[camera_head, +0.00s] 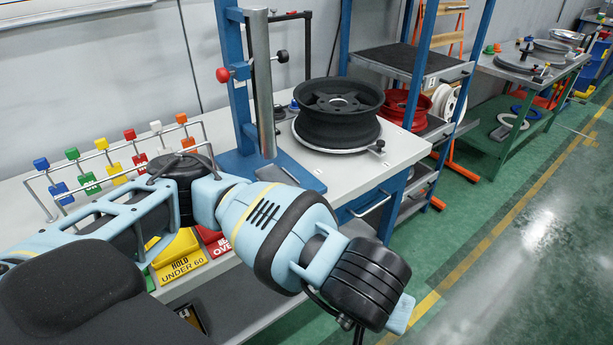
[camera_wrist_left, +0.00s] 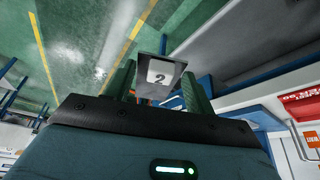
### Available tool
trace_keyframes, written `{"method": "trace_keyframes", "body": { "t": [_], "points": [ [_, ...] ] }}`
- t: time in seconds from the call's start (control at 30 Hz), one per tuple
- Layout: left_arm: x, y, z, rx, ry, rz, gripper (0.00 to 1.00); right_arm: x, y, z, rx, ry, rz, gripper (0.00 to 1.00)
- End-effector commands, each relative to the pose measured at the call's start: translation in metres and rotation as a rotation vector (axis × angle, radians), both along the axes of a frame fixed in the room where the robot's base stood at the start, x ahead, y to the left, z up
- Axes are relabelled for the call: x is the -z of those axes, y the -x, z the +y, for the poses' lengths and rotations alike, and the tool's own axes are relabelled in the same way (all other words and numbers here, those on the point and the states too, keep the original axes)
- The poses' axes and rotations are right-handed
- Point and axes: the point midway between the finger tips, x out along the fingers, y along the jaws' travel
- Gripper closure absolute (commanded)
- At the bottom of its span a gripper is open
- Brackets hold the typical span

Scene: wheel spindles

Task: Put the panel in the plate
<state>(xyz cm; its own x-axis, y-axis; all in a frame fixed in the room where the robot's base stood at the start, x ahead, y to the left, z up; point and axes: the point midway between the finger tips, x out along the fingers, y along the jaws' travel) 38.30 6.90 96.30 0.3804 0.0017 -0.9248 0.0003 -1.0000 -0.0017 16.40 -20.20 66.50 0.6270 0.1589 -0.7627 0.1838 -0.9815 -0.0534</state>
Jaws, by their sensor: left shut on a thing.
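In the left wrist view, my left gripper (camera_wrist_left: 157,88) has its two green fingers shut on a small dark panel (camera_wrist_left: 143,66). The panel has a white label marked "2" and stands up between the fingers, with green floor behind it. In the head view, my left arm crosses the bench front and its wrist hangs past the front edge. The fingers and the panel are hidden there. My right gripper is not in view.
A dark wheel rim (camera_head: 338,112) sits on the grey bench (camera_head: 400,147). A blue stand (camera_head: 236,75) with a grey column rises beside it. Green floor (camera_head: 530,200) is open at right.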

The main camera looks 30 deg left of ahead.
Motion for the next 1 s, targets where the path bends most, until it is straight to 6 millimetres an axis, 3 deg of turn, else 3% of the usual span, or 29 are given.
{"method": "trace_keyframes", "body": {
  "t": [0.1, 0.2, 0.33, 0.47, 0.6, 0.8, 1.0],
  "points": [
    [0.000, 0.000, 0.000, 0.000, 0.000, 0.000, 0.71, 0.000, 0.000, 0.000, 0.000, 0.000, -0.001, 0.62],
    [0.000, -0.002, 0.004, -0.013, -0.001, 0.001, 0.71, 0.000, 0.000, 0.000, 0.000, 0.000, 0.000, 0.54],
    [0.000, -0.013, 0.029, -0.110, -0.008, 0.007, 0.71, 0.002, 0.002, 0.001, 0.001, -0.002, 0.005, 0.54],
    [-0.002, -0.032, 0.083, -0.314, -0.016, 0.018, 0.71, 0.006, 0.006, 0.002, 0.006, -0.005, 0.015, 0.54],
    [-0.010, -0.045, 0.156, -0.589, -0.020, 0.023, 0.71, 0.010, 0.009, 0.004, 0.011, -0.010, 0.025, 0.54],
    [-0.027, -0.045, 0.245, -0.935, -0.014, 0.013, 0.71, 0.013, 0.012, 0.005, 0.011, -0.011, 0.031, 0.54],
    [-0.040, -0.036, 0.294, -1.132, -0.006, 0.001, 0.71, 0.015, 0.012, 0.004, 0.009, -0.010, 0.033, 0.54]
  ]
}}
